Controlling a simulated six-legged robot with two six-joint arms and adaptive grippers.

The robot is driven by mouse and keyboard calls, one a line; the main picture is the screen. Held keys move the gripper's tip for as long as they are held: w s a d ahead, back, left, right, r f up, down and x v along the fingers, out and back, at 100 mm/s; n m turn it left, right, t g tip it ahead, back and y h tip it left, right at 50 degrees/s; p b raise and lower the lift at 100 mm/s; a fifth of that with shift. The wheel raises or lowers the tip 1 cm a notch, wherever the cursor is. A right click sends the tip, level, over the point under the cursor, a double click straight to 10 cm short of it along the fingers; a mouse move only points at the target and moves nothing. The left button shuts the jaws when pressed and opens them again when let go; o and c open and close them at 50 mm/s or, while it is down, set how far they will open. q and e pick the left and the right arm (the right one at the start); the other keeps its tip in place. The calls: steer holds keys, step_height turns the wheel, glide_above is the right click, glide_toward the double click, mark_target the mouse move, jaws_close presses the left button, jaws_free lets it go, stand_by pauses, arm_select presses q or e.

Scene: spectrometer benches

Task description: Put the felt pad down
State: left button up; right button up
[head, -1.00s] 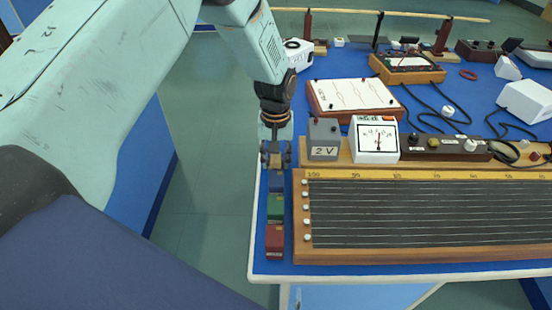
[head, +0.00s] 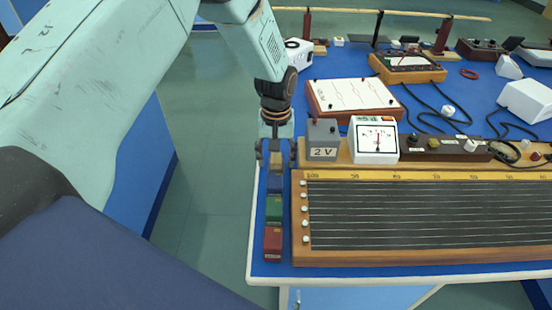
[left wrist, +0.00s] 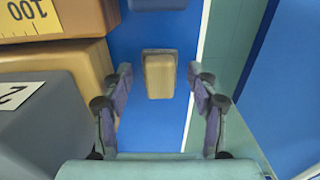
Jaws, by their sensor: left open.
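The felt pad appears as a small tan block (left wrist: 159,74) on the blue bench top in the left wrist view, between the fingertips with a gap on each side. In the head view a little of the pad (head: 276,158) shows between the fingers. My left gripper (head: 276,167) is open, pointing down at the bench's left edge; its two fingers also show in the left wrist view (left wrist: 159,92). The pad looks to rest on the bench, apart from both fingers. My right gripper is not in view.
Blue, green (head: 274,208) and red (head: 273,243) blocks stand in a row nearer the front. The wire board (head: 420,215) and the grey 2 V box (head: 323,140) are close on the right. The bench edge (head: 250,240) is close on the left, with floor beyond.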

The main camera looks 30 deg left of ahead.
mark_target(275, 159)
arm_select(q)
step_height(275, 159, up, 12)
steer(key=p, duration=0.1)
steer(key=shift+s+f, duration=0.15)
steer(key=shift+f, duration=0.1)
steer(key=shift+s, duration=0.1)
stand_by(0.4)
